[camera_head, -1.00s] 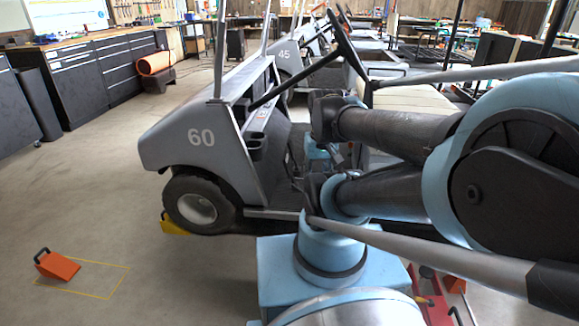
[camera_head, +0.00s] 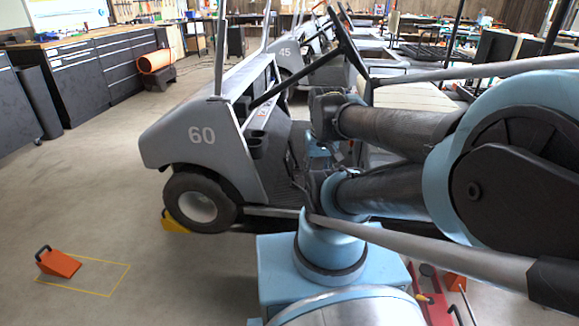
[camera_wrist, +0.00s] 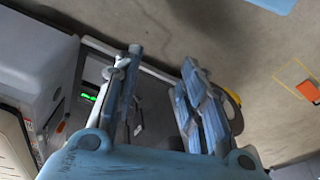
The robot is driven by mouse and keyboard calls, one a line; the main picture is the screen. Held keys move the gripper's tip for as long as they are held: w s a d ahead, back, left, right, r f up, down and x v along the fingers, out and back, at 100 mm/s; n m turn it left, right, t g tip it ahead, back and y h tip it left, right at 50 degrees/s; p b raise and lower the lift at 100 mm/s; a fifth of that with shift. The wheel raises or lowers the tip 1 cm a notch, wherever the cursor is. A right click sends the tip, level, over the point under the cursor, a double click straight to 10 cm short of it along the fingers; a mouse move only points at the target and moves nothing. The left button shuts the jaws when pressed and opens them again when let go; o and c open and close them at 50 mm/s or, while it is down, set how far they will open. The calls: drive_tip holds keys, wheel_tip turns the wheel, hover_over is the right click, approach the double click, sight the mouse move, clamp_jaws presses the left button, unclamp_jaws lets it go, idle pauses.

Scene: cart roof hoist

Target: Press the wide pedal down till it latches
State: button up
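The grey cart marked 60 (camera_head: 192,150) stands in the middle of the head view, its open side facing me. My arm reaches into its footwell, and a blue part of its end shows there, partly hidden by my own links. In the wrist view my gripper (camera_wrist: 160,85) has two blue fingers standing well apart, with nothing visibly held between them. Beyond and between the fingers lies the dark footwell floor (camera_wrist: 155,98). A small pale shape shows low between the fingers, but I cannot tell if it is a pedal. The wide pedal cannot be made out clearly.
A steering wheel and column (camera_head: 347,45) stand above the footwell. A yellow chock (camera_head: 175,222) sits at the front wheel (camera_head: 198,202). An orange chock (camera_head: 58,263) lies on the floor by a yellow outline. A red jack (camera_head: 432,300) is at lower right.

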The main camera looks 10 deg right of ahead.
drive_tip(key=shift+s+r, duration=0.25)
drive_tip(key=shift+s, duration=0.1)
drive_tip(key=c, duration=0.4)
drive_tip(key=shift+r, duration=0.25)
clamp_jaws()
drive_tip(key=w+r+m+y, duration=0.1)
drive_tip(key=w+r+m, duration=0.2)
drive_tip(key=w, duration=0.4)
drive_tip(key=w+r+m, duration=0.3)
drive_tip(key=w, duration=0.5)
drive_tip(key=w+d+f+m+y, duration=0.15)
drive_tip(key=w+m, duration=0.35)
drive_tip(key=w, duration=1)
drive_tip(key=w+d+f+m+y, duration=0.1)
drive_tip(key=w+d+f+m, duration=0.4)
drive_tip(key=w+f, duration=0.6)
drive_tip(key=w+d+f+m+y, duration=0.2)
drive_tip(key=w+d+f+m, duration=0.2)
drive_tip(key=w+f, duration=0.8)
drive_tip(key=shift+w+d+f+m+g, duration=0.15)
drive_tip(key=shift+d+f+m+g, duration=0.2)
drive_tip(key=shift+m, duration=0.25)
